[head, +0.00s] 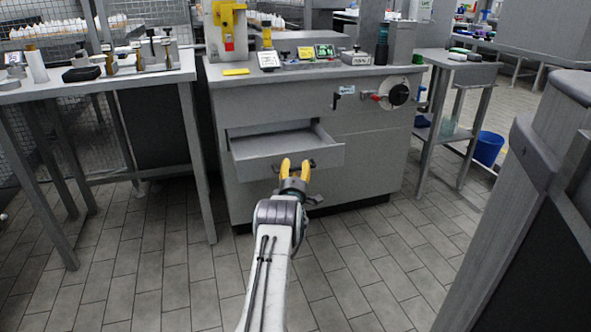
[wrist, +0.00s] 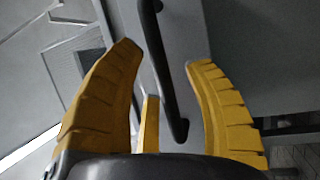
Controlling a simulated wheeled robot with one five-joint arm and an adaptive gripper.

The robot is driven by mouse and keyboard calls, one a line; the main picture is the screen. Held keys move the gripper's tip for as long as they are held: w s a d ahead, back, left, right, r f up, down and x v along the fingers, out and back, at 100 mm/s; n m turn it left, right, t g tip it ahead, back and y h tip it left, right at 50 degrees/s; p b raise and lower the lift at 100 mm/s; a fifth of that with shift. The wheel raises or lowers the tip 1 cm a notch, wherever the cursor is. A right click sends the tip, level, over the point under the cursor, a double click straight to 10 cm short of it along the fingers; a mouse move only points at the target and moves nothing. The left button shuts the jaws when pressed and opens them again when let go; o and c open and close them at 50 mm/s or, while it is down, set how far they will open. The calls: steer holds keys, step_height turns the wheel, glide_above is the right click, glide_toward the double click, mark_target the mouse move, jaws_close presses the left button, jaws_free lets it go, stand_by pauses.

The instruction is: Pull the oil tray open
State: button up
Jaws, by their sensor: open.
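The oil tray is a grey drawer (head: 262,158) in the front of the grey cabinet. It stands partly out, and its empty-looking inside shows from above. My gripper (head: 295,164) is in front of the drawer's front panel, with its yellow fingers pointing at it. In the wrist view my gripper (wrist: 168,75) is open, and a dark bar handle (wrist: 164,70) on a grey panel runs between the fingers. The fingers stand apart on either side of the handle; I cannot tell if either touches it. In the head view the fingers hide part of the handle.
The cabinet top (head: 300,72) carries a yellow device (head: 229,30), small signs and a dark bottle. A table (head: 125,75) stands left, and a side table (head: 463,70) and blue bucket (head: 488,148) stand right. The tiled floor (head: 150,270) before the cabinet is clear.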

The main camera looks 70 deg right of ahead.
steer(key=shift+s+a, duration=0.1)
steer(key=shift+a, duration=0.05)
steer(key=v, duration=1.1)
steer(key=shift+a, duration=0.35)
stand_by(0.7)
